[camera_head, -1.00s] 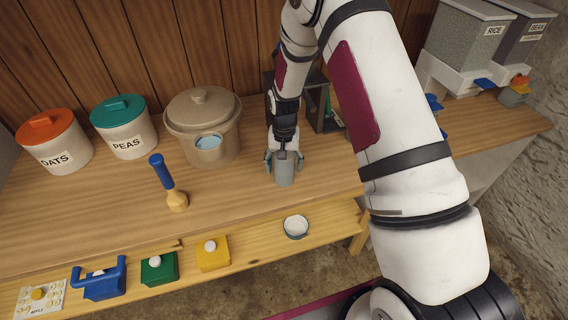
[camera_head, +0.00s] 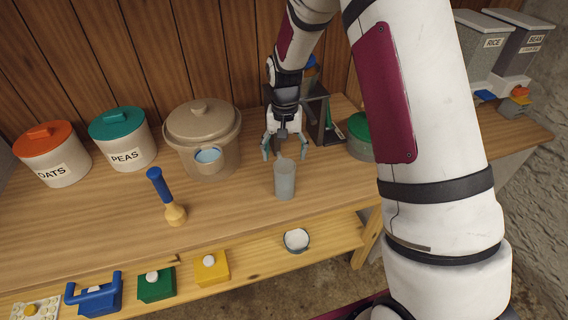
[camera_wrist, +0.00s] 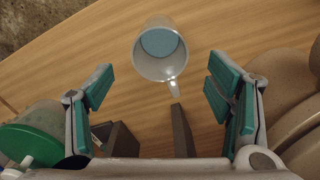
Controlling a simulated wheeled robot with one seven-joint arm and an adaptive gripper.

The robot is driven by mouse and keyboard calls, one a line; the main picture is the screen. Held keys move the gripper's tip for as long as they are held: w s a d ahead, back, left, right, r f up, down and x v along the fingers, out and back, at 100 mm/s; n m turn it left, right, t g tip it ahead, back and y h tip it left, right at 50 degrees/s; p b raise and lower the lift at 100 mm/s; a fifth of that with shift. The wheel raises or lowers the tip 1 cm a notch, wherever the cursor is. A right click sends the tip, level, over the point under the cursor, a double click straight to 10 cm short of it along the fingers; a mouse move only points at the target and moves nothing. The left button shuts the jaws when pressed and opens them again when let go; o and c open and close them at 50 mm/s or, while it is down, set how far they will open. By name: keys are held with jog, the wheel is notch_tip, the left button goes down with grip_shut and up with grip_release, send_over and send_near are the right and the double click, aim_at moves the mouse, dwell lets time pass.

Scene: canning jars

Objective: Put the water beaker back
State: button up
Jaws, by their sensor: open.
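The water beaker (camera_head: 285,181) is a grey translucent cup standing upright on the wooden worktop near its front edge. In the wrist view the beaker (camera_wrist: 159,58) shows from above with a pale blue surface inside and its handle or spout toward me. My gripper (camera_head: 285,150) is open and empty, behind and above the beaker and apart from it. In the wrist view the teal-padded fingers of my gripper (camera_wrist: 160,92) are spread wide, with the beaker beyond their tips.
A tan lidded crock (camera_head: 203,135) stands left of my gripper. A dark rack (camera_head: 322,118) and a green-lidded jar (camera_head: 360,138) are at the right. A white round dish (camera_head: 296,240) is at the lower front shelf. Worktop around the beaker is clear.

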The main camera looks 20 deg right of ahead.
jog(key=s+r+n+t, duration=0.1)
jog(key=s+r, duration=0.5)
jog(key=r, duration=0.4)
jog(key=s+r+n+t, duration=0.15)
jog(key=s+r, duration=0.35)
jog(key=r, duration=0.6)
jog(key=s+r+n+t, duration=0.1)
jog(key=s+r, duration=0.2)
jog(key=s, duration=0.6)
jog(key=s+r+n+t, duration=0.1)
jog(key=s+r+t, duration=0.1)
jog(key=s, duration=0.6)
jog(key=shift+s+r, duration=0.35)
jog(key=shift+r, duration=0.15)
